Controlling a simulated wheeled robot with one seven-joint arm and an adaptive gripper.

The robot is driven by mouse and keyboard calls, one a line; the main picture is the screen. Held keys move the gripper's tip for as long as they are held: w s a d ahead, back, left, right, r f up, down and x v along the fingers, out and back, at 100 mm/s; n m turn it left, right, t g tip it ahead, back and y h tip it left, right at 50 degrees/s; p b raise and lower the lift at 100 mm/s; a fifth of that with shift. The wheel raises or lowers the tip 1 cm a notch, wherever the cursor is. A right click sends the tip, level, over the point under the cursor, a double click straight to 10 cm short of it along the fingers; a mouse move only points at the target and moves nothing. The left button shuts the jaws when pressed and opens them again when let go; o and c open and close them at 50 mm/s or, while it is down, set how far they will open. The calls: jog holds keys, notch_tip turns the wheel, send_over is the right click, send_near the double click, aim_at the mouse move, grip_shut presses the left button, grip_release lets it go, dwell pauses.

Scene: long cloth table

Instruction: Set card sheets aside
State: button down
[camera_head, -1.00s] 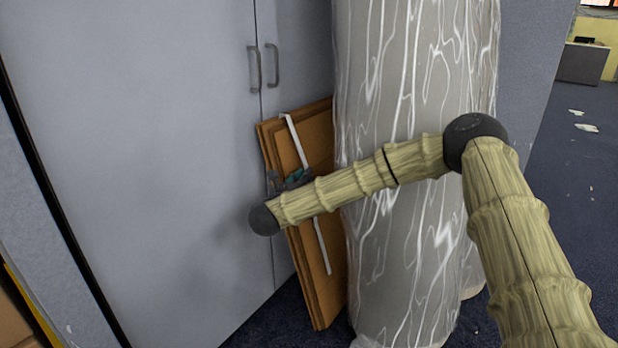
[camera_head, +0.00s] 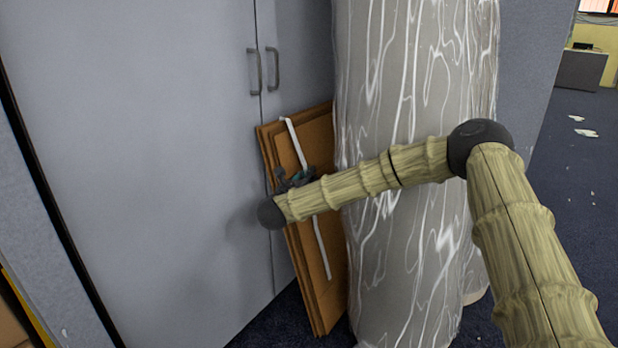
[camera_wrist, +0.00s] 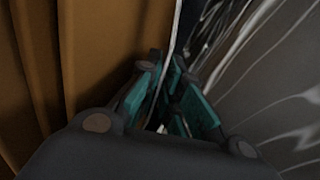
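The brown card sheets (camera_head: 320,285) lean upright, tilted, in the gap between the grey cabinet and the wrapped column. A white strap (camera_head: 292,133) runs down over their front face. My gripper (camera_head: 299,178) is at the sheets' upper middle, at the strap. In the wrist view, my gripper's teal-padded fingers (camera_wrist: 170,88) stand a little apart. The strap (camera_wrist: 178,25) runs down between them; I cannot tell whether they touch it. The card sheets (camera_wrist: 105,50) fill the left of the wrist view. My forearm hides part of the sheets in the head view.
The grey cabinet (camera_head: 150,160) with two handles stands close on the left. The wrapped column (camera_head: 415,90) stands close on the right, behind my arm. Open blue floor (camera_head: 575,190) with scraps of litter lies at the far right.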

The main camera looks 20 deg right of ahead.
aim_at(325, 166)
jog(key=shift+d, duration=0.1)
jog(key=x, duration=0.3)
jog(key=d+x, duration=0.1)
jog(key=x, duration=0.2)
jog(key=s+x, duration=0.1)
jog(key=x, duration=0.2)
jog(key=shift+d, duration=0.3)
jog(key=c, duration=1.8)
grip_release()
jog(key=shift+c, duration=0.2)
jog(key=v, duration=1.2)
